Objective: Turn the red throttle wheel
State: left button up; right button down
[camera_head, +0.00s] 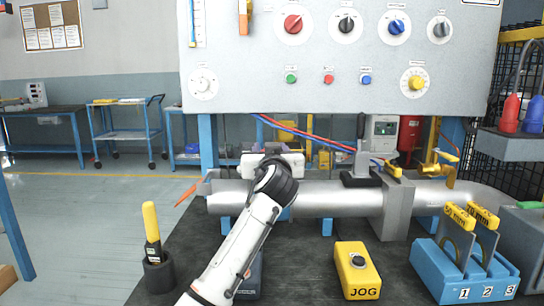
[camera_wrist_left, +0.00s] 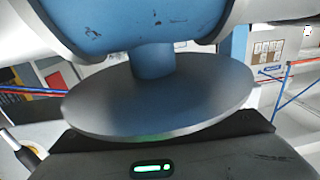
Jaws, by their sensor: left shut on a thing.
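My left arm rises from the bottom of the head view to my left gripper (camera_head: 274,163), at the near side of the silver pipe (camera_head: 330,197). Its fingers are hidden behind the wrist. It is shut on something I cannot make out. In the left wrist view, a wide grey disc (camera_wrist_left: 160,98) on a blue neck is close above a dark body with a green light. I cannot tell whether the disc touches the jaws. No red wheel is clearly visible; a red knob (camera_head: 293,23) is on the upright panel. My right gripper is not in view.
The panel (camera_head: 300,85) with several knobs stands above the pipe. A yellow JOG box (camera_head: 357,271), a blue numbered rack (camera_head: 468,275) and a yellow-handled tool (camera_head: 151,225) in a dark holder are on the dark bench (camera_head: 310,275). The bench's front middle has clear room.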

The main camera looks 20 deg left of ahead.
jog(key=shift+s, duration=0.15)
pick_arm(q)
jog(key=o, duration=1.1)
jog(key=shift+c, duration=0.2)
jog(key=p+v, duration=0.1)
jog(key=v, duration=0.8)
jog(key=shift+d, duration=0.1)
jog(key=shift+s+d, duration=0.2)
jog(key=shift+s, duration=0.45)
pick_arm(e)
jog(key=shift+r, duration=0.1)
pick_arm(q)
jog(key=shift+r, duration=0.1)
